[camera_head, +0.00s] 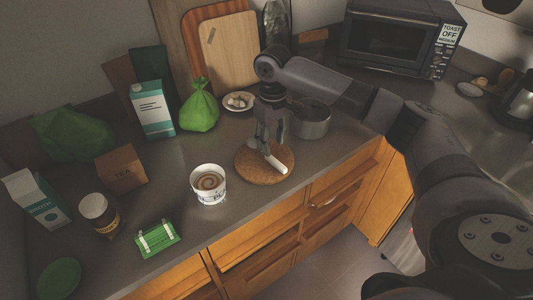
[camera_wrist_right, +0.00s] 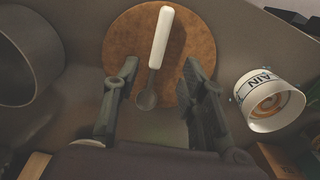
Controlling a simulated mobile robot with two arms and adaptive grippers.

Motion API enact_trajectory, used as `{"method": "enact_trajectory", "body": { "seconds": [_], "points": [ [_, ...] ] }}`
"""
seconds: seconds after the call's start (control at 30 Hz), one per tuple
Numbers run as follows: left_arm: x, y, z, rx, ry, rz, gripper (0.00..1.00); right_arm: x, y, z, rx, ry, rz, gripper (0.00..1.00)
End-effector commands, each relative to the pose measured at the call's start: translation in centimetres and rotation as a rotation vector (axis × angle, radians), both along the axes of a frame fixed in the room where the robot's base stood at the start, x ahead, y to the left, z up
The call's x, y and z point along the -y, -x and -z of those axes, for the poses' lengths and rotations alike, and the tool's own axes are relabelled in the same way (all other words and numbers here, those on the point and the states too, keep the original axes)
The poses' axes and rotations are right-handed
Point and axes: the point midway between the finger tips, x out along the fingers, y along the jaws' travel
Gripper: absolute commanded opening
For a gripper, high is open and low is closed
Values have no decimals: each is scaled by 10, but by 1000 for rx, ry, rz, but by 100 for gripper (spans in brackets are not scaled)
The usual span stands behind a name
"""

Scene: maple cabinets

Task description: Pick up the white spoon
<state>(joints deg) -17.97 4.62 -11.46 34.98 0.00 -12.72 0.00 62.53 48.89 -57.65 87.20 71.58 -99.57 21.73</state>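The white spoon (camera_head: 274,162) lies on a round cork board (camera_head: 247,171) on the counter. In the right wrist view its white handle (camera_wrist_right: 161,38) points to the top and its grey bowl (camera_wrist_right: 147,99) lies between my fingers. My right gripper (camera_head: 265,138) points down above the board. In the wrist view the right gripper (camera_wrist_right: 160,85) is open, with one finger on each side of the spoon and a gap to both. The spoon's bowl is partly hidden by the gripper in the head view. My left gripper is not in view.
A white cup (camera_head: 208,184) stands left of the board, and a metal pot (camera_head: 311,120) stands close behind it. A green bag (camera_head: 199,108), a small plate (camera_head: 239,102) and a carton (camera_head: 152,110) stand farther back. The counter's front edge is close to the board.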

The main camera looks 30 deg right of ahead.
Motion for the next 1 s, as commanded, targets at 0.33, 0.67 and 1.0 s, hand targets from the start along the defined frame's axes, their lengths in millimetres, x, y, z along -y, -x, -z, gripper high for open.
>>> {"method": "enact_trajectory", "body": {
  "seconds": [0.33,0.67,1.0],
  "points": [
    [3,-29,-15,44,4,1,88,3,1,31,-5,2,0,38],
    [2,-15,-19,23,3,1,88,3,0,64,1,1,-1,38],
    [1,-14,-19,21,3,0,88,3,0,64,1,1,-1,27]
  ]
}}
